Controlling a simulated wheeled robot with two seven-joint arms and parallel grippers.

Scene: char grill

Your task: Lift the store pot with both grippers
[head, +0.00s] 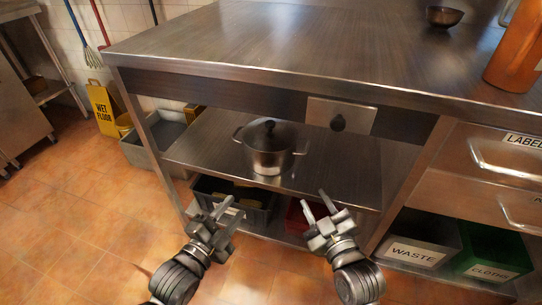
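The store pot (268,154) is a steel pot with a dark lid knob and two side handles. It stands upright on the shelf (205,151) under the steel worktop. My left gripper (230,207) is in front of the shelf, below and to the left of the pot, with its fingers apart and nothing between them. My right gripper (317,203) is below and to the right of the pot, also with its fingers apart and empty. Neither gripper touches the pot. Both pot handles are visible.
The worktop (260,40) overhangs the shelf, with a knobbed panel (341,115) under its edge. Below are a dark crate (258,216), a red bin (296,217), a waste bin (418,250) and a green cloths bin (492,254). A yellow wet-floor sign (102,110) stands at left.

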